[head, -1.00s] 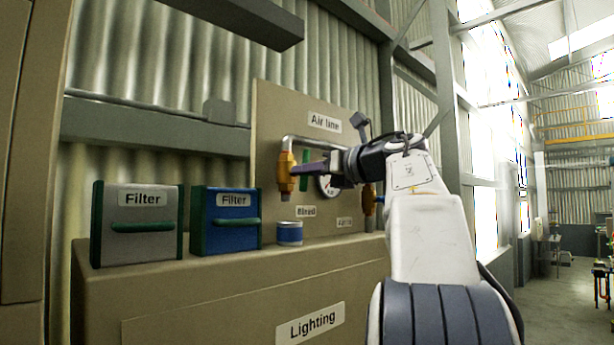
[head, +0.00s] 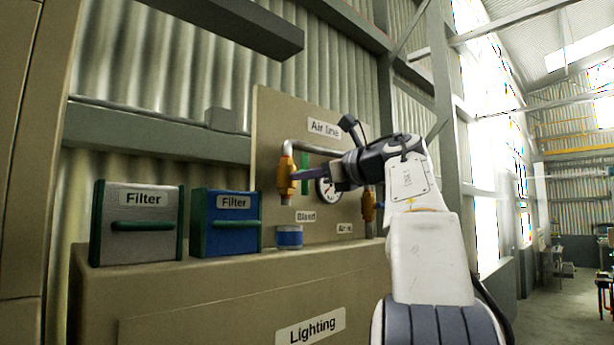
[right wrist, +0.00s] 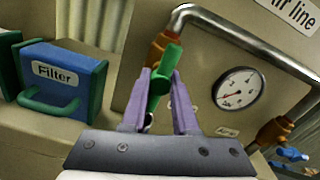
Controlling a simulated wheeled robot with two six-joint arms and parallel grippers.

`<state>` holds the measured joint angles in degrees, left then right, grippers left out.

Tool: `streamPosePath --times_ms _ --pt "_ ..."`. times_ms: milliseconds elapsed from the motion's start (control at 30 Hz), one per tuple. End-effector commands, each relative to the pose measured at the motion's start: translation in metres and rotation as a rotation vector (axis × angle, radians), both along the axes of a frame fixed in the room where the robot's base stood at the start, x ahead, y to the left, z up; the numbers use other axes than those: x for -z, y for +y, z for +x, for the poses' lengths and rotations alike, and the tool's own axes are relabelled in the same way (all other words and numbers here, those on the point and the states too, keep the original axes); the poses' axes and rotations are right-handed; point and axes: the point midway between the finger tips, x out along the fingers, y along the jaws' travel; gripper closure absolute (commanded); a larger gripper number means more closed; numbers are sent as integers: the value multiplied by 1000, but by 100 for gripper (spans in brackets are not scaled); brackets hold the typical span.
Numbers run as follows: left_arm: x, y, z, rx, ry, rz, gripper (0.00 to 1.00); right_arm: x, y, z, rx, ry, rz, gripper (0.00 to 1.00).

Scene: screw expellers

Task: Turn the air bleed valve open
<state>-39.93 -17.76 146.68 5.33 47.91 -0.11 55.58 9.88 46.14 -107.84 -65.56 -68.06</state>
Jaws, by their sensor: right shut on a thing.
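The air bleed valve is the brass body (head: 287,182) on the left leg of the bent air pipe, above the "Bleed" label (head: 305,216). Its green lever (head: 305,160) stands roughly upright in the head view, partly covered by my gripper. My right gripper (head: 297,175) reaches in from the right, with its purple fingers at the valve. In the right wrist view the fingers (right wrist: 160,76) are shut around the green lever (right wrist: 164,78), one on each side. My left gripper is not in view.
A pressure gauge (right wrist: 238,88) sits right of the valve. A second brass valve (head: 368,206) with a blue handle (right wrist: 291,156) is on the pipe's right leg.

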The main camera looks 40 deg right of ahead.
Motion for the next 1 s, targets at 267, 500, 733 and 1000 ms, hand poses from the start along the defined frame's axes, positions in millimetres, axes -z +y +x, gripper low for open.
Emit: streamPosePath --times_ms 267,500,733,1000 --pt "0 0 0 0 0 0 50 0 0 0 1 0 -3 48" --pt "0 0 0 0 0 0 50 0 0 0 0 0 -1 48" --pt "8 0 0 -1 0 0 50 2 -2 -16 5 -2 -2 48" --pt "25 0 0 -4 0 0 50 3 -8 -69 8 -1 -3 48"
